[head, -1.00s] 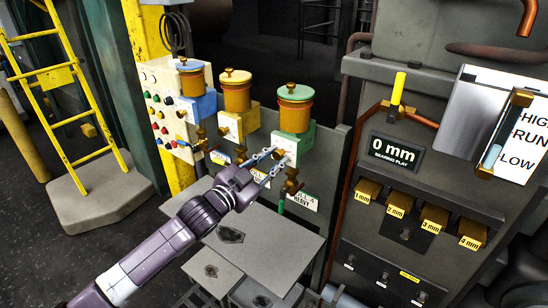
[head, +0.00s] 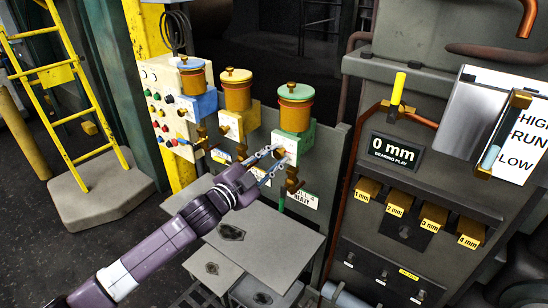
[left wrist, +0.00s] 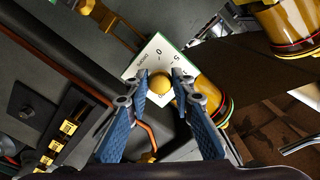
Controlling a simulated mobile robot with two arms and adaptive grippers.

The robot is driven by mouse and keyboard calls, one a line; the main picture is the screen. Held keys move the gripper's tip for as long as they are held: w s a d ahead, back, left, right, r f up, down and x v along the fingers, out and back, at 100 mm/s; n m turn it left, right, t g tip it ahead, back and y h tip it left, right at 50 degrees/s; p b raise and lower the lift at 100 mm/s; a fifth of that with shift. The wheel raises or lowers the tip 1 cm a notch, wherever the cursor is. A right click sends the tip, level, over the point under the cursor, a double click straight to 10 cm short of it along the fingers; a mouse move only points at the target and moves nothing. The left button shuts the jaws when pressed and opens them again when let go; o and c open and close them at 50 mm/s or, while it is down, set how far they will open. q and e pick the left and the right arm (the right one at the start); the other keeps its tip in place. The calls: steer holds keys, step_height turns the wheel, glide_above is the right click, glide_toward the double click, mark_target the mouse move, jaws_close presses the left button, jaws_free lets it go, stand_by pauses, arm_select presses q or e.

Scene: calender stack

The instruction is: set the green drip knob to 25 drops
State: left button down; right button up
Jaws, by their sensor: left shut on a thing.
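The green-lidded oiler (head: 295,112) stands at the right end of the row of three, on a green block (head: 302,146). Its brass knob (head: 281,153) is on the block's front, against a pale dial plate. In the left wrist view the round brass knob (left wrist: 160,83) sits in front of the white dial (left wrist: 146,62), which shows 0 and 5 and is partly hidden. My left gripper (head: 275,160) is at this knob, its two blue fingers on either side, shut on it. It also shows in the left wrist view (left wrist: 160,92). The knob's pointer setting cannot be read. My right gripper is not in view.
Blue-lidded (head: 192,80) and yellow-lidded (head: 236,92) oilers stand to the left, beside a button panel (head: 160,112). A brass valve (head: 292,184) hangs below the green block. A grey cabinet with a "0 mm" sign (head: 396,152) stands right.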

arm_select(q)
steer(key=shift+f, duration=0.2)
steer(key=c, duration=1.9)
jaws_free()
steer(key=shift+o, duration=1.1)
steer(key=shift+r, duration=0.1)
steer(key=shift+s+a, duration=0.1)
steer(key=v, duration=1.2)
